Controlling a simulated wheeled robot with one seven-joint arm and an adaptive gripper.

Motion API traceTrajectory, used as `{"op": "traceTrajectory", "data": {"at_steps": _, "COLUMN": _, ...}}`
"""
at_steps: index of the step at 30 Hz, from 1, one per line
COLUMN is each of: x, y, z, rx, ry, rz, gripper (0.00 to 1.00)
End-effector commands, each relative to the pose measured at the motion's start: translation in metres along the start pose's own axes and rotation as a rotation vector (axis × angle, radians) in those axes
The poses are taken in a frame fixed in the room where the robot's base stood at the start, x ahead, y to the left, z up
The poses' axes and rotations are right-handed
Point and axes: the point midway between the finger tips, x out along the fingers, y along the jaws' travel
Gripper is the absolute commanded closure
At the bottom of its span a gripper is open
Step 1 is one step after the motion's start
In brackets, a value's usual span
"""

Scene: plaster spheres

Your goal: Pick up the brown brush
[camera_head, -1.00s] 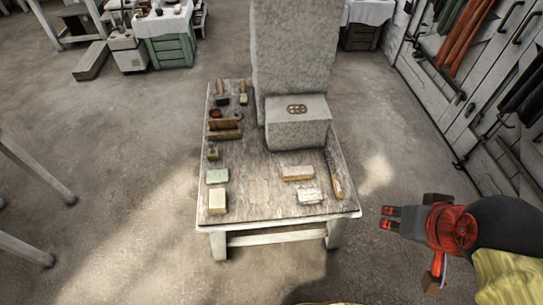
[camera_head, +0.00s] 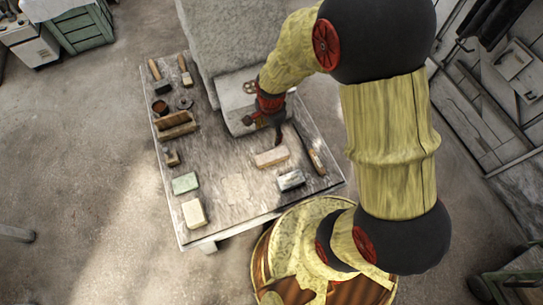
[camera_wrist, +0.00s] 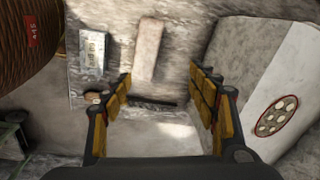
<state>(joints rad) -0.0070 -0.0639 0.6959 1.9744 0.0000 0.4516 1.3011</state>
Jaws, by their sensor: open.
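The brown brush (camera_head: 316,160) lies along the right edge of the worktable, long and thin with a brown handle. In the wrist view its dark strip (camera_wrist: 152,101) shows between my fingers, and a brown end shows left of the left finger; that finger hides part of it. My gripper (camera_head: 279,138) is open and empty, pointing down above the right side of the table, just up and left of the brush in the head view. In the wrist view my gripper (camera_wrist: 161,74) has its fingers wide apart. How high it is above the brush I cannot tell.
A tan block (camera_head: 271,157) and a pale labelled block (camera_head: 291,180) lie beside the brush. A stone block (camera_head: 231,100) stands close to my gripper. A green block (camera_head: 185,183), a cream block (camera_head: 194,213) and several tools line the table's left side.

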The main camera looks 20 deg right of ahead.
Motion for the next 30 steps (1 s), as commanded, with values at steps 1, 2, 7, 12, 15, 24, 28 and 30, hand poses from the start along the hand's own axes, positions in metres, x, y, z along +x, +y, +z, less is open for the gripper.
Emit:
{"op": "traceTrajectory", "data": {"at_steps": 1, "x": 0.026, "y": 0.006, "z": 0.002, "rx": 0.063, "ry": -0.007, "rz": 0.029, "gripper": 0.41}}
{"op": "traceTrajectory", "data": {"at_steps": 2, "x": 0.038, "y": 0.008, "z": 0.003, "rx": 0.101, "ry": -0.009, "rz": 0.039, "gripper": 0.41}}
{"op": "traceTrajectory", "data": {"at_steps": 7, "x": 0.081, "y": 0.02, "z": 0.006, "rx": 0.241, "ry": -0.011, "rz": 0.076, "gripper": 0.41}}
{"op": "traceTrajectory", "data": {"at_steps": 12, "x": 0.102, "y": 0.024, "z": 0.007, "rx": 0.279, "ry": -0.011, "rz": 0.085, "gripper": 0.41}}
{"op": "traceTrajectory", "data": {"at_steps": 15, "x": 0.113, "y": 0.025, "z": 0.007, "rx": 0.279, "ry": -0.011, "rz": 0.085, "gripper": 0.41}}
{"op": "traceTrajectory", "data": {"at_steps": 24, "x": 0.141, "y": 0.027, "z": 0.005, "rx": 0.278, "ry": -0.011, "rz": 0.085, "gripper": 0.41}}
{"op": "traceTrajectory", "data": {"at_steps": 28, "x": 0.16, "y": 0.029, "z": 0.004, "rx": 0.277, "ry": -0.011, "rz": 0.085, "gripper": 0.41}}
{"op": "traceTrajectory", "data": {"at_steps": 30, "x": 0.167, "y": 0.029, "z": 0.004, "rx": 0.277, "ry": -0.011, "rz": 0.085, "gripper": 0.41}}
